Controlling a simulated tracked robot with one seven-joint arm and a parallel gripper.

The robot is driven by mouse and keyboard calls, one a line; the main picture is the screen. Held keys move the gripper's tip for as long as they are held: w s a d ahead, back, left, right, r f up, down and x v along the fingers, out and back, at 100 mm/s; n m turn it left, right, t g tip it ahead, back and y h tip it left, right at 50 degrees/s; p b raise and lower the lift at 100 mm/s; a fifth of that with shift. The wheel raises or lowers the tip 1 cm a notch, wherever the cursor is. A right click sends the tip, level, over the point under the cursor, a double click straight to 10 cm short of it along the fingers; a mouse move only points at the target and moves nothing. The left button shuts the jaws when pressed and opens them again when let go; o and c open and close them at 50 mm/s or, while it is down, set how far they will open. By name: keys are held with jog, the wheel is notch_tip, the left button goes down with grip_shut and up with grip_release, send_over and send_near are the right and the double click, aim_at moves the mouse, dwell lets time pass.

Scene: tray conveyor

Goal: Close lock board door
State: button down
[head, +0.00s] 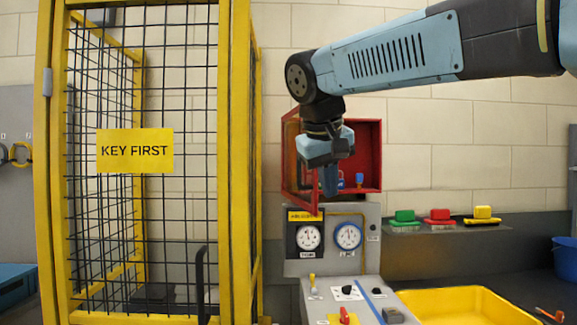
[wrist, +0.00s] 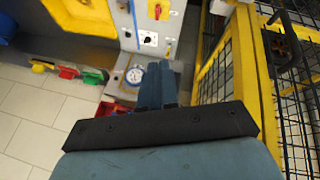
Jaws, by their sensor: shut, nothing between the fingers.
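The lock board is a red wall cabinet (head: 370,150) in the middle of the head view. Its red-framed door (head: 289,150) stands open on the left side, swung outward. A small blue item (head: 360,180) shows inside the cabinet, partly behind my gripper. My gripper (head: 329,188) points down in front of the cabinet opening, to the right of the door's edge. In the wrist view its fingers (wrist: 158,78) are together and hold nothing. A red part of the lock board (wrist: 112,110) shows beside the fingers there. I cannot tell whether the gripper touches the door.
A grey panel with two gauges (head: 333,215) stands below the cabinet. A control console (head: 345,290) is in front of it. A yellow mesh cage (head: 241,170) with a "KEY FIRST" sign is on the left. A shelf with coloured blocks (head: 438,215) and a yellow tray (head: 470,300) are on the right.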

jog(key=w+a+r+t+h, duration=0.1)
jog(key=w+a+r, duration=0.1)
jog(key=a+r, duration=0.45)
jog(key=w+a+r, duration=0.3)
jog(key=a+r, duration=0.2)
jog(key=a, duration=0.2)
jog(key=w+d+f, duration=0.6)
jog(key=f, duration=0.2)
jog(key=shift+d, duration=0.25)
jog(key=shift+w+d+f, duration=0.1)
jog(key=shift+w, duration=0.05)
